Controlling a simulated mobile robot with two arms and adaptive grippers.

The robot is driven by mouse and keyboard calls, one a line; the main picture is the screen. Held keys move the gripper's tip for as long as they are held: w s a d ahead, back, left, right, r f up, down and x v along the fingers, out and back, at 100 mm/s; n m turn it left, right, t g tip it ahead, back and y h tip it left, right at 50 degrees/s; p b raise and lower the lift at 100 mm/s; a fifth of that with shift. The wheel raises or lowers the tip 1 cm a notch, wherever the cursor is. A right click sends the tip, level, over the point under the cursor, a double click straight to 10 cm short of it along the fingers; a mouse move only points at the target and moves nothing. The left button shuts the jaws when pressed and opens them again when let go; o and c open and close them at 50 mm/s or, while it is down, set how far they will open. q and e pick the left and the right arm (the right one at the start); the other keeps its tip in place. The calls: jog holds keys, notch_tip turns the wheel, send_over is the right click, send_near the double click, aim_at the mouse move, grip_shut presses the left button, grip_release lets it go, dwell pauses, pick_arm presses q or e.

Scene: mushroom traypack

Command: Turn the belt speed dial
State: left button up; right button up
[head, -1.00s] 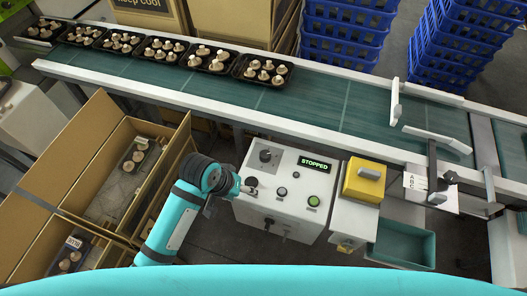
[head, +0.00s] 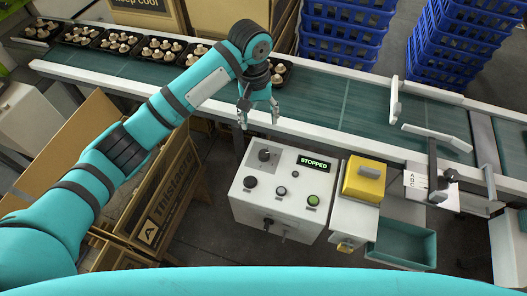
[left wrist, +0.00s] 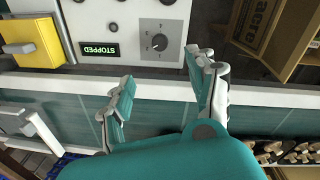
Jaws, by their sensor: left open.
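The control box (head: 247,213) is a pale box with several knobs and buttons and a green-lit display (head: 314,163) reading STOPPED. The dial (head: 264,155) is a dark knob on a grey plate at its upper left. In the left wrist view the dial (left wrist: 160,42) has a scale around it and sits just beyond the fingertips, roughly between them. My left gripper (head: 258,119) is open and empty, pointing down near the belt's front rail, on the belt side of the dial and apart from it. It also shows in the left wrist view (left wrist: 161,68). My right gripper is out of view.
The green conveyor belt (head: 330,97) runs behind the box, with black trays of mushrooms at its left. A yellow-topped unit (head: 364,180) stands right of the box, close to a teal bin (head: 402,245). Cardboard boxes (head: 165,200) stand left, under my arm.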

aim_at(264, 154)
pick_arm(q)
jog(key=f, duration=1.1)
jog(key=d+f, duration=0.1)
jog(key=f, duration=0.4)
jog(key=shift+f, duration=0.4)
jog(key=c, duration=1.1)
jog(key=shift+c, duration=0.2)
